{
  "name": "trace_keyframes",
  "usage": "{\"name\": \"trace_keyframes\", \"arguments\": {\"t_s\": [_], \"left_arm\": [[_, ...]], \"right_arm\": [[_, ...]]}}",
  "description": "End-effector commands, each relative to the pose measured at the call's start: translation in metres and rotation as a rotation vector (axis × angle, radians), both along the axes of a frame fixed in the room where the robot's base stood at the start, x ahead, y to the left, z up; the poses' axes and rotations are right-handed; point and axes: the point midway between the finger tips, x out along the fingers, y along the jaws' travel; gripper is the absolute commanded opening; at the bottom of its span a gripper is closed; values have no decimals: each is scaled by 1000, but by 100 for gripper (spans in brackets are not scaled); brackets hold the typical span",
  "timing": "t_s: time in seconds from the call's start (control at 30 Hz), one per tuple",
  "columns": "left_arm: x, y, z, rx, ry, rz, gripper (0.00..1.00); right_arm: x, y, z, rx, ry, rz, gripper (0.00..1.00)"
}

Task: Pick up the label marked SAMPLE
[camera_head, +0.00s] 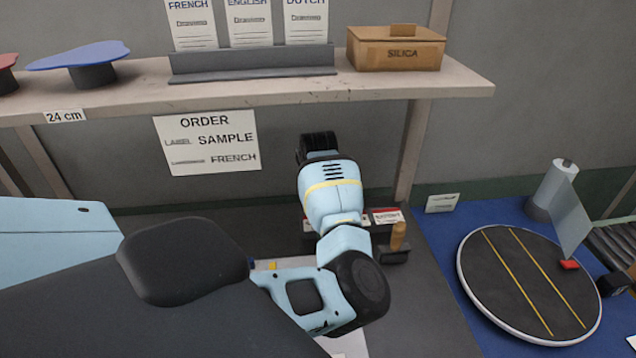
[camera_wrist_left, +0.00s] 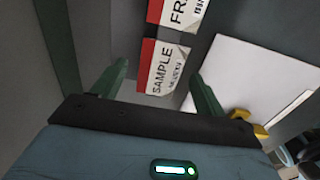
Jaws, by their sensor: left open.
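The SAMPLE label (camera_wrist_left: 168,70), white with a red end, shows in the left wrist view, its surface facing the camera. My left gripper (camera_wrist_left: 157,73) is open, its two green fingers on either side of the SAMPLE label in that picture. Whether they touch it I cannot tell. In the head view my own arm hides the gripper and this label. Another red-and-white label (camera_wrist_left: 180,12), starting with FR, sits just above it in the wrist view. My right gripper is not in view.
An order sheet (camera_head: 205,160) reading SAMPLE and FRENCH hangs below the shelf (camera_head: 300,92). A BATTERY label (camera_head: 386,216) and a wooden-handled tool (camera_head: 398,237) are right of my arm. A round turntable (camera_head: 490,285) stands on the blue surface at right.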

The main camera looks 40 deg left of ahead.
Motion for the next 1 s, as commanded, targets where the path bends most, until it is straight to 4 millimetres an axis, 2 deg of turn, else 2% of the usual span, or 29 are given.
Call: {"name": "trace_keyframes", "arguments": {"t_s": [0.27,0.63,1.0], "left_arm": [[0,0,-1,1,1,1,73],[0,0,-1,1,1,1,25],[0,0,1,1,0,1,25]], "right_arm": [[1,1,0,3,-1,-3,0],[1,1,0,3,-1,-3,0],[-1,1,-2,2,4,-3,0]]}}
